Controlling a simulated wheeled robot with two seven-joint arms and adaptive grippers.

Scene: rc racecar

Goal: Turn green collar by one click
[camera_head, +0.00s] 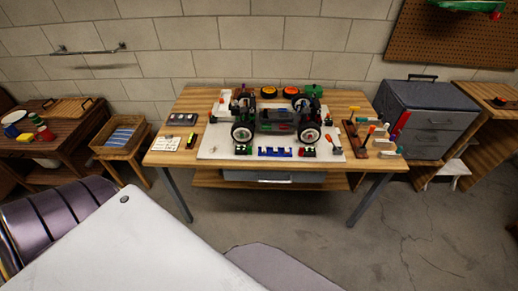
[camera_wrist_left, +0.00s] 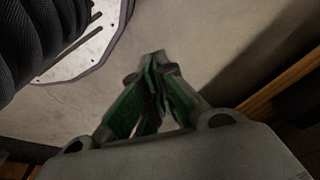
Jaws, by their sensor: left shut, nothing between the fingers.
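An RC racecar (camera_head: 276,128) with large black tyres and pale wheel hubs stands on a white mat (camera_head: 215,143) on the wooden workbench. Small green parts show near the car, among them a green piece (camera_head: 312,90) behind its right side. They are too small for me to tell which is the green collar. My left gripper (camera_wrist_left: 154,62) shows in the left wrist view, with its green-lined fingers together at the tips and nothing between them. It is over bare floor, away from the workbench. My right gripper is in neither view.
Orange-topped round parts (camera_head: 269,91) lie behind the car. A rack of coloured-handled tools (camera_head: 365,137) stands at the bench's right. A grey drawer cabinet (camera_head: 425,120) is right of the bench, and a wicker basket (camera_head: 122,137) on a stand is left. Floor in front is clear.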

